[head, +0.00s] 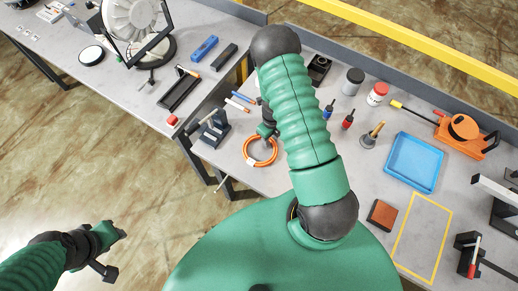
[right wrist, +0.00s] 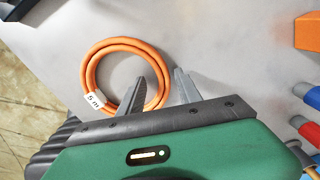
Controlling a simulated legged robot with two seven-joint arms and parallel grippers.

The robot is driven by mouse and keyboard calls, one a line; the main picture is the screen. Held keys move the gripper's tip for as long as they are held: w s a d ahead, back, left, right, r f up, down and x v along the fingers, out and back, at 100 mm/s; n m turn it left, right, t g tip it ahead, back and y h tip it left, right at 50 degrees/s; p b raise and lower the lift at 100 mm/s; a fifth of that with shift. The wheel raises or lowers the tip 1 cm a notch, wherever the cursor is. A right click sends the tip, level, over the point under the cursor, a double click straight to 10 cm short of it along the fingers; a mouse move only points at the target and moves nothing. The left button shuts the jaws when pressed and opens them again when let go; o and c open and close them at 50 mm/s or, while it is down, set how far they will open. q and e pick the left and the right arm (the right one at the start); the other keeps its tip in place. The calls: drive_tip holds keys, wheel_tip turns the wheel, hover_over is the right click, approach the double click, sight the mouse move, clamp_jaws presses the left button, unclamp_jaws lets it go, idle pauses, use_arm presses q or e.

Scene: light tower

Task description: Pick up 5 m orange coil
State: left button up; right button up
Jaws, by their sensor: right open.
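The orange coil (head: 261,164) lies flat on the workbench near its front edge. In the right wrist view the coil (right wrist: 91,68) is a ring with a white "5 m" tag on its left side. My right gripper (right wrist: 158,76) is open, with its fingers over the coil's right side. One finger is over the ring's inside and the other is outside it, with the strand between them. In the head view my right gripper (head: 266,132) is at the coil's far edge, partly hidden by my arm. My left gripper (head: 112,250) hangs over the floor, away from the bench; its jaws are unclear.
Left of the coil stands a dark clamp-like fixture (head: 213,128). Pens (head: 238,104) lie behind it. Blue and red screwdrivers (head: 348,120), a blue tray (head: 413,162) and a brown block (head: 382,214) are to the right.

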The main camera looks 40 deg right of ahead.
drive_tip(key=shift+d+f, duration=0.1)
drive_tip(key=shift+f, duration=0.2)
drive_tip(key=shift+w+d+f, duration=0.15)
drive_tip(key=shift+d, duration=0.15)
drive_tip(key=shift+c, duration=0.3)
drive_tip(key=shift+d, duration=0.1)
drive_tip(key=c, duration=0.5)
clamp_jaws()
drive_tip(key=shift+a, duration=0.3)
drive_tip(key=shift+d, duration=0.2)
